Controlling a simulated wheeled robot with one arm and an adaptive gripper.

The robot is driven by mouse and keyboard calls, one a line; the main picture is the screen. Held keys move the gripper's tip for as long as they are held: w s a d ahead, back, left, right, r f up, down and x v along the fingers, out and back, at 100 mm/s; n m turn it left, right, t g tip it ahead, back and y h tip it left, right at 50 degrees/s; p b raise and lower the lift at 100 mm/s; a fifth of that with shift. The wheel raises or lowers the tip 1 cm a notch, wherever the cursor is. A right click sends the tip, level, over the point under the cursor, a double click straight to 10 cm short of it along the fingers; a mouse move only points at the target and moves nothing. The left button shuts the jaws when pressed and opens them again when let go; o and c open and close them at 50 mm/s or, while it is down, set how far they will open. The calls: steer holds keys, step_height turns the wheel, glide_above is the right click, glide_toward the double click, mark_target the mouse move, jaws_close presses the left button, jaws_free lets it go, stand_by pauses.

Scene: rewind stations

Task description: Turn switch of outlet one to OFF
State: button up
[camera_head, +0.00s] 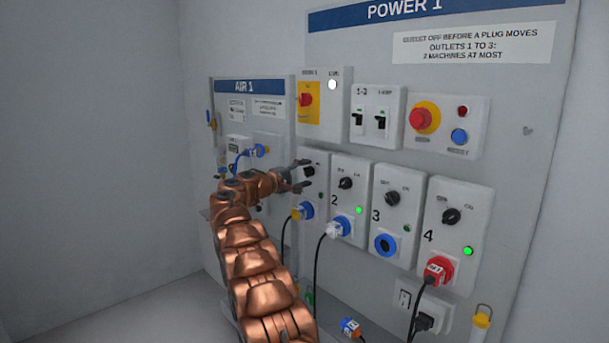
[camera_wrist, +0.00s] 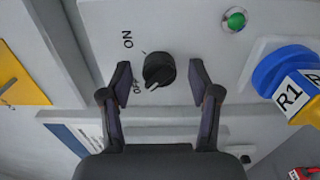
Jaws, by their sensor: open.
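The black rotary switch of outlet one (camera_wrist: 159,70) sits on a pale panel, with ON and OFF lettering beside it. Its white mark is at the lower left of the knob, close to the OFF lettering. My gripper (camera_wrist: 160,82) is open, with one finger on each side of the knob and a visible gap to each. In the head view my gripper (camera_head: 302,174) is at the outlet one box (camera_head: 318,165), partly covering it. The green lamp of outlet one (camera_wrist: 235,19) shows in the wrist view; whether it is lit is unclear.
A blue and yellow plug marked R1 (camera_wrist: 290,88) sits right of the switch in the wrist view. The AIR 1 panel (camera_head: 252,110) is to the left.

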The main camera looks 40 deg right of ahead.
steer(key=a, duration=1.2)
steer(key=shift+w, duration=0.15)
stand_by(0.4)
